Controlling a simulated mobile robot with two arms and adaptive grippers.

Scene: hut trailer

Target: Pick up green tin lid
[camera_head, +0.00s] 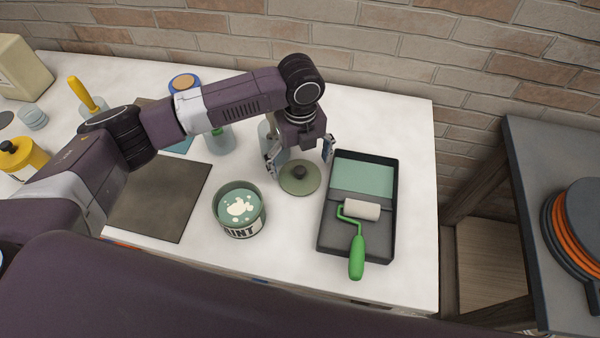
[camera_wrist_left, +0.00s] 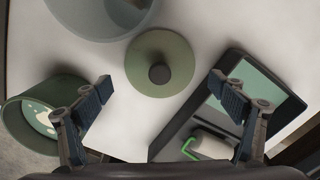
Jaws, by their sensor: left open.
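The green tin lid (camera_head: 300,178) is a round olive-green disc with a dark knob, lying flat on the white table between the paint tin and the roller tray. It also shows in the left wrist view (camera_wrist_left: 160,62), knob near the middle. My left gripper (camera_head: 300,158) is open and empty above the lid, its fingers spread to either side. In the left wrist view, the open fingers (camera_wrist_left: 168,90) frame the lid, with the knob between them and a little ahead. I see no contact with the lid. My right gripper is not in view.
An open green paint tin (camera_head: 239,211) stands left of the lid. A black roller tray (camera_head: 328,240) with a green-handled roller (camera_head: 356,256) is close on the right. A glass jar (camera_wrist_left: 100,12) stands just behind the lid. A brown board (camera_head: 158,205) lies further left.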

